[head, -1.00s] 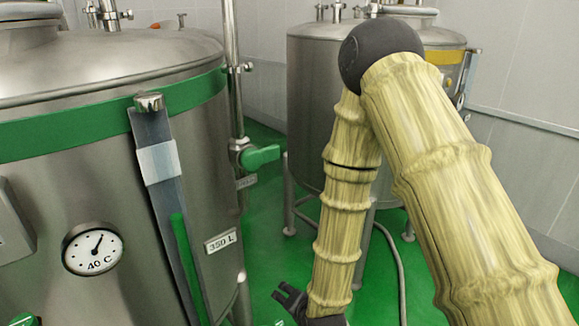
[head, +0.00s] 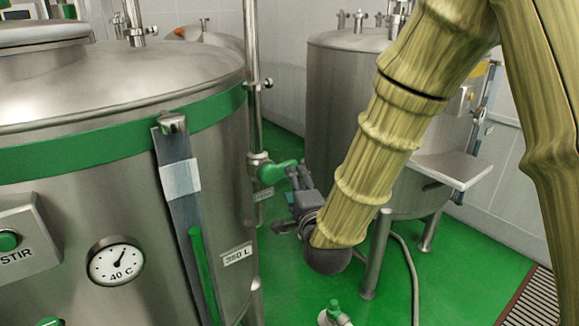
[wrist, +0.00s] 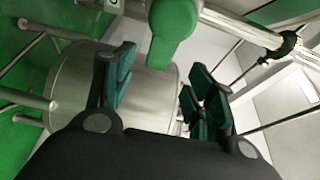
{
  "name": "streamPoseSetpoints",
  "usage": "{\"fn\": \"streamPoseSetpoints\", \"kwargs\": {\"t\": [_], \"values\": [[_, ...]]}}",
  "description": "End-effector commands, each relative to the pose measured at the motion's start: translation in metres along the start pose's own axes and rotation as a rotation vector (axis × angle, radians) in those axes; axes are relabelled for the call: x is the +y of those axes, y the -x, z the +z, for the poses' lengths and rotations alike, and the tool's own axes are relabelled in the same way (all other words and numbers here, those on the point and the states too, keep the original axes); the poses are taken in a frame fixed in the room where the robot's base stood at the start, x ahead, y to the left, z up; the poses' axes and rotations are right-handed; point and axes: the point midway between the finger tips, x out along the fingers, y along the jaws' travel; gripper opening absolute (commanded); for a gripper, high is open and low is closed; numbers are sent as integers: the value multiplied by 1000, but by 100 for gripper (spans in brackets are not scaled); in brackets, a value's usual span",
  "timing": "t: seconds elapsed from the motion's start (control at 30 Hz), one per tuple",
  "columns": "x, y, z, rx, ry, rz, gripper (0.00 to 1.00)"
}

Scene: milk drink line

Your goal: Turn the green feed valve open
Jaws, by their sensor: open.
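The green feed valve (head: 277,172) sits on the vertical steel pipe at the right side of the near tank. Its green lever points right, roughly level, in the head view. My gripper (head: 298,178) is just right of the lever's end. In the wrist view the green lever (wrist: 173,35) hangs at the top centre, between the directions of my two spread fingers (wrist: 162,78). The gripper is open and holds nothing. I cannot tell whether the lever's end is inside the fingers or just past them.
The near tank (head: 90,210) with a green band, a dial (head: 116,261) and a STIR button (head: 9,240) fills the left. A second tank (head: 345,110) stands behind my arm. A hose (head: 410,275) runs over the green floor. Another green-topped fitting (head: 334,310) is low in front.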

Motion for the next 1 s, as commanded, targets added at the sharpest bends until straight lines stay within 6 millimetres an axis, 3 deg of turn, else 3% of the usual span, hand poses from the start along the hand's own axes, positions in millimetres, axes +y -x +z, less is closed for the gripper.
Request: {"fn": "streamPoseSetpoints", "kwargs": {"t": [0.3, 0.5, 0.7, 1.0], "values": [[-3, -52, 1, -1, 3, 0, 55], [-2, -77, 1, -1, 3, 0, 55], [-1, -88, 2, -2, 2, 1, 55], [0, -89, 2, -2, 2, 1, 55]]}}
